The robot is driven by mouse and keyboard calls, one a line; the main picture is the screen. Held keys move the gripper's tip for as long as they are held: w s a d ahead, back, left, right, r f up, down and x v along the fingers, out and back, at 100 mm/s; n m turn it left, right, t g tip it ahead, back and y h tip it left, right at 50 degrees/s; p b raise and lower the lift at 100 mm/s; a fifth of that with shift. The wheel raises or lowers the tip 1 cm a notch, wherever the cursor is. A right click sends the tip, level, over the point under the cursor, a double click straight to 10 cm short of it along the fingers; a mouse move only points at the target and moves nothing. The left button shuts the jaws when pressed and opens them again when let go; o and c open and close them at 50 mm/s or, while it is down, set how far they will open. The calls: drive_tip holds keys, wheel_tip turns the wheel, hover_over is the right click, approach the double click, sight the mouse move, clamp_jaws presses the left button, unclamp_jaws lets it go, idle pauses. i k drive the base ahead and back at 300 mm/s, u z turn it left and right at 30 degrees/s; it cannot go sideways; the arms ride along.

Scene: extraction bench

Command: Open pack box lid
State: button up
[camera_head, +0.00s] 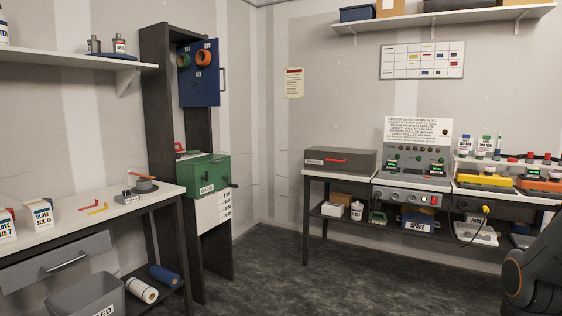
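A long grey box (342,164) with a shut lid stands on the left end of the right-hand bench. It has a red handle (335,160) and a small label on its front, too small to read surely; it may be the pack box. A green box (203,181) with a dark handle and a white label sits on the tall dark rack, and its top looks closed. Part of my dark arm shows at the lower right edge, well apart from both boxes. My gripper's fingers are out of view.
The right bench (308,173) carries a control panel (414,165) and yellow and orange devices. A left bench (153,192) has a half-open-looking drawer front (65,262) and a grey bin (90,299). The dark floor (275,275) between is clear.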

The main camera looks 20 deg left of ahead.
sight(359, 160)
drive_tip(key=u, duration=0.85)
drive_tip(key=i, duration=2.55)
drive_tip(key=z, duration=0.95)
drive_tip(key=i, duration=0.75)
drive_tip(key=z, duration=0.65)
